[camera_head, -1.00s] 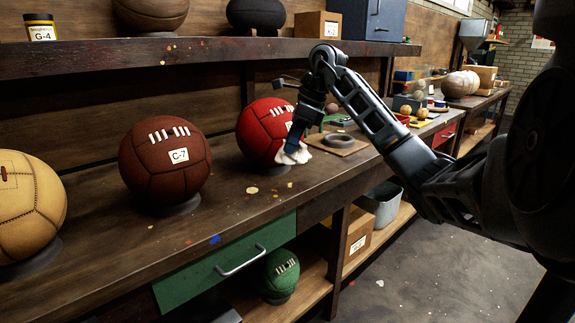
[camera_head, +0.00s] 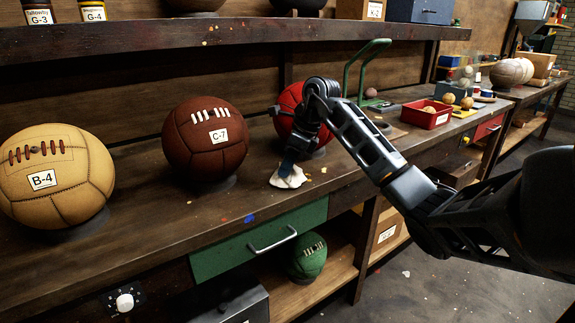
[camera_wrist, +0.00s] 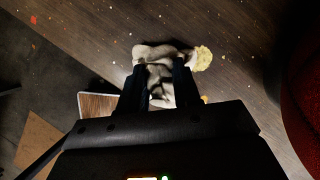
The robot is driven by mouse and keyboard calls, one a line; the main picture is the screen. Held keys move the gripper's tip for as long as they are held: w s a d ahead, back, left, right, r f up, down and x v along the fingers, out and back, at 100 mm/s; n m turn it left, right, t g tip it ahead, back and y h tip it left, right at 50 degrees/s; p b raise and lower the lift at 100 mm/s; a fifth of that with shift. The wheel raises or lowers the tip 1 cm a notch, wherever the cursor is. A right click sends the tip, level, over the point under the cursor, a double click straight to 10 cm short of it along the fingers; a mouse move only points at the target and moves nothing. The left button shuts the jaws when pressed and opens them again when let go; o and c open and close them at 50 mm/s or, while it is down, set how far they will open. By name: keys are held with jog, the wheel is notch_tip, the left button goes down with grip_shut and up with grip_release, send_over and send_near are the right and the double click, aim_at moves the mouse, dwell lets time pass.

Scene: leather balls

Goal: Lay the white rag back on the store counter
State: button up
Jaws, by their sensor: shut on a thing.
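The white rag (camera_head: 288,178) is a small crumpled cloth at the counter's front part, just in front of the red ball. My gripper (camera_head: 289,164) points down at it and is shut on it. In the wrist view the rag (camera_wrist: 155,70) is bunched between my two dark fingers (camera_wrist: 160,88), with folds spreading past the tips. The wooden store counter (camera_head: 240,190) lies below. The rag looks at or very near the counter top; I cannot tell whether it touches.
The red ball (camera_head: 288,112) stands close behind my gripper, partly hidden by it. The brown C-7 ball (camera_head: 195,145) and tan B-4 ball (camera_head: 75,190) stand to the left. A red tray (camera_head: 425,115) and green metal frame (camera_head: 352,75) are to the right. The front strip is mostly clear.

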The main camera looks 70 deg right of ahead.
jog(key=shift+f, duration=0.2)
jog(key=shift+f, duration=0.1)
jog(key=shift+f, duration=0.15)
jog(key=o, duration=1)
jog(key=v, duration=1.2)
jog(key=shift+s+r+b, duration=0.1)
jog(key=shift+r+b, duration=0.1)
jog(key=shift+b, duration=0.15)
